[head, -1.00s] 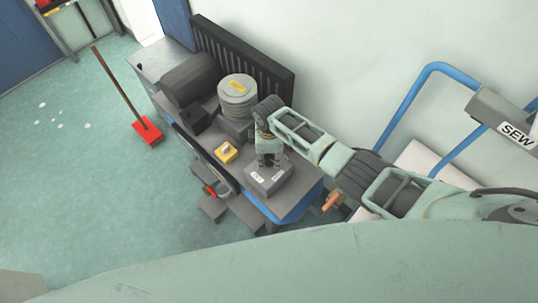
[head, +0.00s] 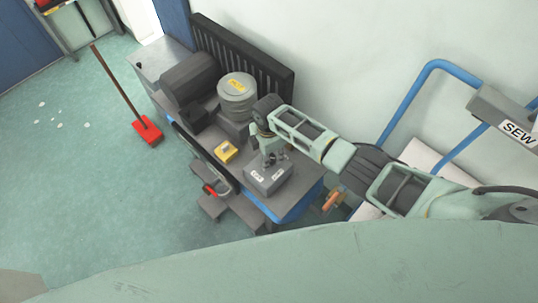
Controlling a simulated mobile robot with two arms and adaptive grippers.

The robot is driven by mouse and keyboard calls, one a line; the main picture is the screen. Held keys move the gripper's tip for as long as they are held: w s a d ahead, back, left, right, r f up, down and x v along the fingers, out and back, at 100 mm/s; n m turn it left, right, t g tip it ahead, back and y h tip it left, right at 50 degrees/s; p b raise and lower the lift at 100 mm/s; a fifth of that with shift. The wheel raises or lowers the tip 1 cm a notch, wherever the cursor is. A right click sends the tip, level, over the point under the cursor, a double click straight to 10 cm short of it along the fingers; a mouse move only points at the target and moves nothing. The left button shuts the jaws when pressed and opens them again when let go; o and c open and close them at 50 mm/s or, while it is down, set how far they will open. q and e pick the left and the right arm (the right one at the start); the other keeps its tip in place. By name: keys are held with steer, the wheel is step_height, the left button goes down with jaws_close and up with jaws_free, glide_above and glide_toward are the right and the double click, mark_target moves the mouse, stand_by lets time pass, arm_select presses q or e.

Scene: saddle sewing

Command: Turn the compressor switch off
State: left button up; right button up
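The compressor (head: 187,79) is a dark grey machine on a blue-edged base against the wall, with a ribbed grey cylinder (head: 237,96) on it. A grey switch box (head: 266,180) with two small white labels sits at its near end; the labels are too small to read. My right gripper (head: 271,160) comes in from the right and points down at the top of this box. Its small dark fingertips are at or just above the box; I cannot tell if they touch the switch, which they mostly hide. My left gripper is out of view.
A small yellow box (head: 226,153) stands on the compressor left of the switch box. A blue-framed sewing unit (head: 432,68) stands at right.

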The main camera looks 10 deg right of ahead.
steer(key=n, duration=0.4)
steer(key=n+b, duration=0.1)
steer(key=shift+w+a+r+n, duration=0.2)
steer(key=shift+w+a+n, duration=0.1)
steer(key=shift+n, duration=0.1)
steer(key=n+b, duration=0.1)
steer(key=n, duration=0.5)
steer(key=shift+s+a+b, duration=0.15)
steer(key=shift+s+b, duration=0.05)
steer(key=shift+b, duration=0.2)
steer(key=shift+r+n, duration=0.1)
steer(key=shift+n, duration=0.2)
steer(key=o, duration=1.1)
steer(key=shift+s+a, duration=0.1)
steer(key=shift+c, duration=0.2)
